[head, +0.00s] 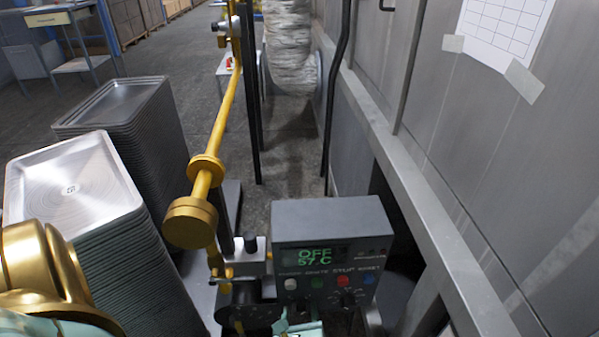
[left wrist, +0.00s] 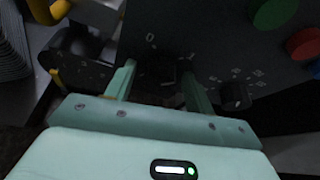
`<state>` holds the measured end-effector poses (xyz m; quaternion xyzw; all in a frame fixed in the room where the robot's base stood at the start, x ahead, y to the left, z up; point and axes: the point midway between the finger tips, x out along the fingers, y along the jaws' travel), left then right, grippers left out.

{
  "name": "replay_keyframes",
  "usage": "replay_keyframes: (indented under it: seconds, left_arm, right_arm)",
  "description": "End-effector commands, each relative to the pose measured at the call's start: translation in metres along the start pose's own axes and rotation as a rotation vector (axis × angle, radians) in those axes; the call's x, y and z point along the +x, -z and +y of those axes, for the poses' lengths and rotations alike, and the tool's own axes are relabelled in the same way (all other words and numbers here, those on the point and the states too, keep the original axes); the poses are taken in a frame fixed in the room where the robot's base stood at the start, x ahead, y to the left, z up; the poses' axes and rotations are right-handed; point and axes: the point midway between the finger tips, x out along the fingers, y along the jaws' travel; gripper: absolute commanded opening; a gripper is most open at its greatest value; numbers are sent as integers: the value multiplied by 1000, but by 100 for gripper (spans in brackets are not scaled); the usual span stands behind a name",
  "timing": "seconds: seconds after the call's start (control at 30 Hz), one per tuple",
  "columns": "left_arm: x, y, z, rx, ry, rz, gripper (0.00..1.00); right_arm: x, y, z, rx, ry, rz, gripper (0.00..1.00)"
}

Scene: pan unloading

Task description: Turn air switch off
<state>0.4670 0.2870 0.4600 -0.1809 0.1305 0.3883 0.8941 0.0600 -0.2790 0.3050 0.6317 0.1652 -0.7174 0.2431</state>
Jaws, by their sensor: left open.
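The grey control box (head: 325,235) stands at the lower middle of the head view. Its green display (head: 316,256) reads OFF and 57 C. In the left wrist view, a dark rotary switch (left wrist: 168,78) sits on the panel below the marks 0 and 1. No label naming it as the air switch is legible, and its pointing direction is too dark to tell. My left gripper (left wrist: 160,88) is open, with one teal finger on each side of this switch. I cannot tell whether the fingers touch it. The gripper also shows at the bottom of the head view (head: 299,326).
A second dark knob (left wrist: 236,95) sits right of the fingers. Red (head: 343,281) and green (head: 316,282) buttons line the box. A yellow pipe (head: 222,120) rises left of it. Stacked metal trays (head: 75,185) stand at left, a grey machine wall (head: 470,170) at right.

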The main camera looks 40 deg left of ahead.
Motion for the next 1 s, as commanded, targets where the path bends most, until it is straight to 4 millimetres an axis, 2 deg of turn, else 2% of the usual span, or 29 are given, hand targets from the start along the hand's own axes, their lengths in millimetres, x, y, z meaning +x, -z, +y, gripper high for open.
replay_keyframes:
  seconds: [0.13,0.3,0.73,1.0]
  left_arm:
    - [0,0,0,0,0,0,54]
    - [0,0,0,0,0,0,9]
    - [0,0,1,-61,27,-1,9]
    - [1,2,3,-238,99,1,9]
  right_arm:
    - [0,0,0,0,0,0,36]
    - [0,0,0,0,0,0,36]
    - [0,0,1,-5,-1,-6,36]
    - [-12,18,13,-25,-29,8,36]
